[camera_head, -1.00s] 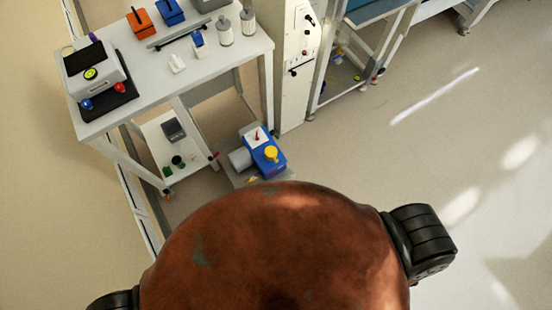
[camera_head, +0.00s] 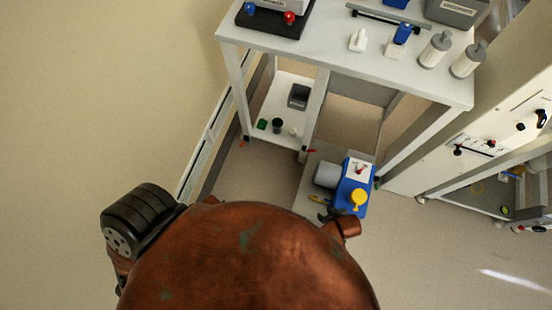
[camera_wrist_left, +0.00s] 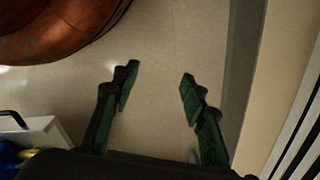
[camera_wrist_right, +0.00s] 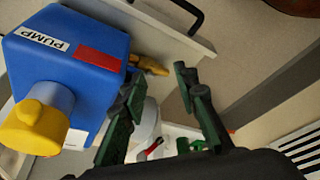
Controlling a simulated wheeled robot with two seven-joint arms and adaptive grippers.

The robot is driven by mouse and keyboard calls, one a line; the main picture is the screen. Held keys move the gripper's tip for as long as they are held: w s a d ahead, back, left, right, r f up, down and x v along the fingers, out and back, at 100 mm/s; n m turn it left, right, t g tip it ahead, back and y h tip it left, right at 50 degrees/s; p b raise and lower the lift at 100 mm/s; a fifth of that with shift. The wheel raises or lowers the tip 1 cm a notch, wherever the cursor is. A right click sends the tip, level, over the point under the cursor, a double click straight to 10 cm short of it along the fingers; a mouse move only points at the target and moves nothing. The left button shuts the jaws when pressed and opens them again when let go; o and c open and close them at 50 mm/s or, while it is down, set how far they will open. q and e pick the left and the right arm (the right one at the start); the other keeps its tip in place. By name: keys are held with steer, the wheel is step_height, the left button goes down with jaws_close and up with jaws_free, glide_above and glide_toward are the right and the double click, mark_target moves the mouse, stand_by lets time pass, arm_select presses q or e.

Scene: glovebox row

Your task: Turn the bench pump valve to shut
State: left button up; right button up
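The blue pump (camera_head: 352,190) with a yellow knob (camera_head: 358,199) stands low beside the bench. In the right wrist view the pump (camera_wrist_right: 75,55), labelled PUMP, fills the left side, with its yellow knob (camera_wrist_right: 38,122) facing the camera. A yellow lever (camera_wrist_right: 150,65) shows at the pump's side, just beyond my right fingers. A red handle (camera_wrist_right: 152,147) shows farther off, partly behind them; I cannot tell which handle is the valve. My right gripper (camera_wrist_right: 162,82) is open and empty beside the pump. My left gripper (camera_wrist_left: 156,82) is open and empty above the floor.
A white panelled cabinet (camera_head: 480,140) is at the right. A wall (camera_head: 120,90) is at the left. Open floor (camera_head: 420,260) lies at lower right.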

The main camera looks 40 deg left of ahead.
mark_target(326, 201)
steer(key=w+a+n+b, duration=0.2)
steer(key=w+a+n, duration=0.1)
steer(key=a+n, duration=0.15)
steer(key=w+f+n+h+b, duration=0.1)
steer(key=f+b, duration=0.1)
steer(key=f, duration=0.1)
steer(key=w+d+f+n+b, duration=0.1)
steer(key=w+f+n+b, duration=0.1)
steer(key=f, duration=0.1)
steer(key=w+f+n+h+b, duration=0.1)
steer(key=w+f+b, duration=0.1)
steer(key=f, duration=0.1)
steer(key=shift+d+f+n+h, duration=0.15)
steer(key=shift+d+n+h, duration=0.1)
steer(key=shift+d+h, duration=0.1)
arm_select(q)
steer(key=d+r, duration=0.4)
steer(key=r, duration=0.6)
steer(key=shift+w+r+g+h, duration=0.25)
steer(key=shift+r+g+h, duration=0.05)
steer(key=shift+r+h, duration=0.1)
arm_select(e)
steer(key=shift+w+f, duration=0.1)
steer(key=shift+f, duration=0.05)
steer(key=shift+c, duration=0.6)
jaws_close()
